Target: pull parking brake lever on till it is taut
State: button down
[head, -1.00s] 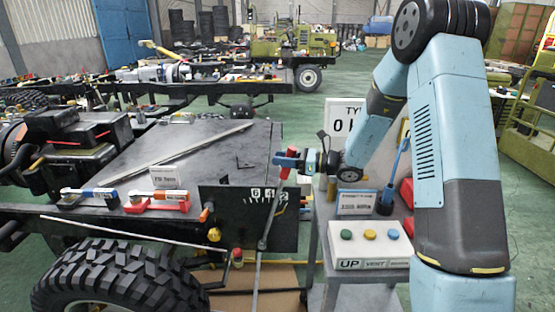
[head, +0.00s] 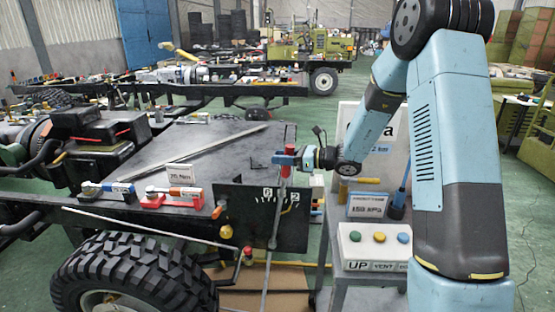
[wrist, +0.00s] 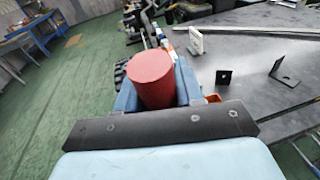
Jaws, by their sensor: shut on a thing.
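The parking brake lever is a thin grey shaft (head: 277,225) with a red grip (head: 288,151) on top. It stands in front of a black plate (head: 240,205) with white scale marks, leaning slightly right at its top. The 6 and 2 show on either side of the shaft; the mark between them is hidden. My gripper (head: 287,160) is shut around the red grip, reaching in from the right. In the wrist view the red grip (wrist: 151,78) sits between my blue fingers. Whether the lever is taut cannot be told.
A black tyre (head: 135,275) is below left. Torque wrenches with red (head: 170,199) and blue handles lie on the chassis edge. A grey stand with a button box (head: 374,245) is right of the lever.

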jog(key=shift+w+r, duration=0.1)
jog(key=shift+w, duration=0.05)
jog(key=c, duration=0.8)
grip_release()
jog(key=v, duration=1.4)
